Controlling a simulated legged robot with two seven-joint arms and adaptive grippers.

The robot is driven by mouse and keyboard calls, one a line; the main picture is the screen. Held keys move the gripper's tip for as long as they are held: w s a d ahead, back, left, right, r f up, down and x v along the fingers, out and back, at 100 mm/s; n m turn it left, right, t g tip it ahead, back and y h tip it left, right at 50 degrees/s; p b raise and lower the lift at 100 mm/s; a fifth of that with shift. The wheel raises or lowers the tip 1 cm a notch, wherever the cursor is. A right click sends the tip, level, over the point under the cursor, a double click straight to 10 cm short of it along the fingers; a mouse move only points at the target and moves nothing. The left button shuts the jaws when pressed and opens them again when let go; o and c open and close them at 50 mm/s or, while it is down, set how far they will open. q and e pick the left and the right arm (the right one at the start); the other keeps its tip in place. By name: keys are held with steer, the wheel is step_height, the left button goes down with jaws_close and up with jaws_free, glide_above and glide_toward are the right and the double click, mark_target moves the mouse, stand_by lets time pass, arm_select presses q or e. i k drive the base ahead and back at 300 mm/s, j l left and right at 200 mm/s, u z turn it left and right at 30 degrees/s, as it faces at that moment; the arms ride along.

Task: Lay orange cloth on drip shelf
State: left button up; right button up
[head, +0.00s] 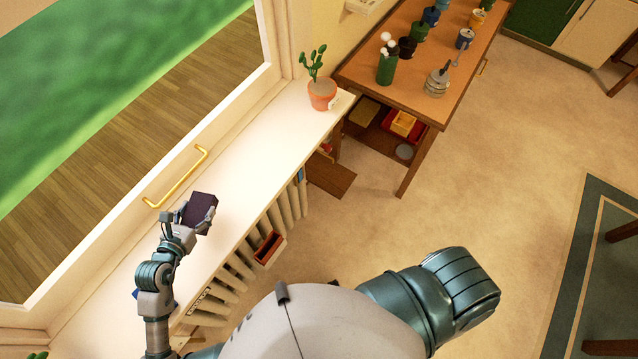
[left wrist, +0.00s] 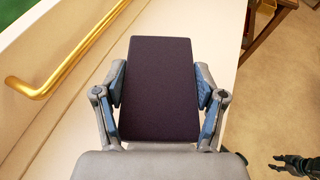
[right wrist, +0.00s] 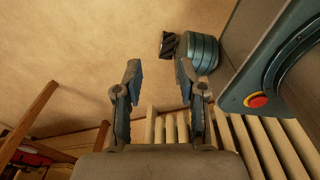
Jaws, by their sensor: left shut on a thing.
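My left gripper (head: 190,222) is shut on a dark purple block (left wrist: 160,70), one finger on each side, above the white window sill (head: 262,145). The block also shows in the head view (head: 201,208). My right gripper (right wrist: 160,72) is open and empty, with its fingers apart over the floor beside the radiator slats; it is not clear in the head view. I cannot make out an orange cloth. No surface is clearly the drip shelf. A red-brown open holder (head: 268,247) hangs at the radiator (head: 240,268) below the sill.
A brass handle (head: 176,177) rises from the window frame beside the sill. A potted cactus (head: 321,92) stands at the sill's far end. Beyond it, a wooden table (head: 425,85) bears several pots and bottles, with red and yellow boxes underneath. The sill's middle is clear.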

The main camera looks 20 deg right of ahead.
mark_target(334, 178)
steer(key=l+u, duration=0.3)
steer(key=l, duration=1.65)
